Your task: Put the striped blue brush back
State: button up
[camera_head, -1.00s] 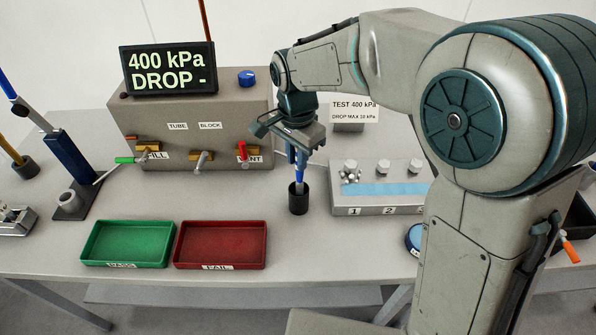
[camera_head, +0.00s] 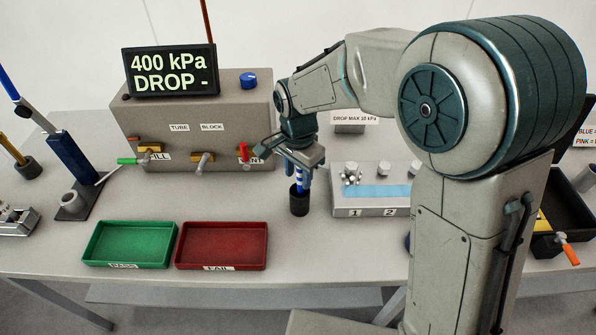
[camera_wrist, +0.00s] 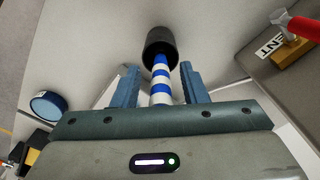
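The striped blue brush stands in a black cup (camera_head: 299,204) on the bench, its blue-and-white handle (camera_head: 298,183) showing above the rim. In the wrist view the striped handle (camera_wrist: 161,82) runs from the cup (camera_wrist: 160,47) back between my fingers. My gripper (camera_head: 299,178) is just above the cup, pointing down. In the wrist view my gripper (camera_wrist: 158,86) is open, with a finger on each side of the handle and a visible gap to each. The brush's lower end is hidden inside the cup.
A red FAIL tray (camera_head: 222,246) and green PASS tray (camera_head: 130,245) lie to the left. The test box (camera_head: 195,125) with its valve levers stands behind. A numbered block (camera_head: 372,190) is close on the right. Bench in front of the cup is clear.

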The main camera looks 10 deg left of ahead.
notch_tip(320, 180, up, 12)
jog(key=shift+r+b, duration=0.15)
jog(key=shift+b, duration=0.25)
jog(key=s+d+n+t, duration=0.1)
jog(key=s+d+n, duration=0.1)
jog(key=d, duration=0.7)
jog(key=s+d+n+t, duration=0.1)
jog(key=s+d, duration=0.2)
jog(key=d, duration=0.5)
jog(key=s+d+f+n+t, duration=0.1)
jog(key=s+d+f+n, duration=0.2)
jog(key=s+d, duration=0.5)
jog(key=shift+s+d+f, duration=0.2)
jog(key=shift+d, duration=0.55)
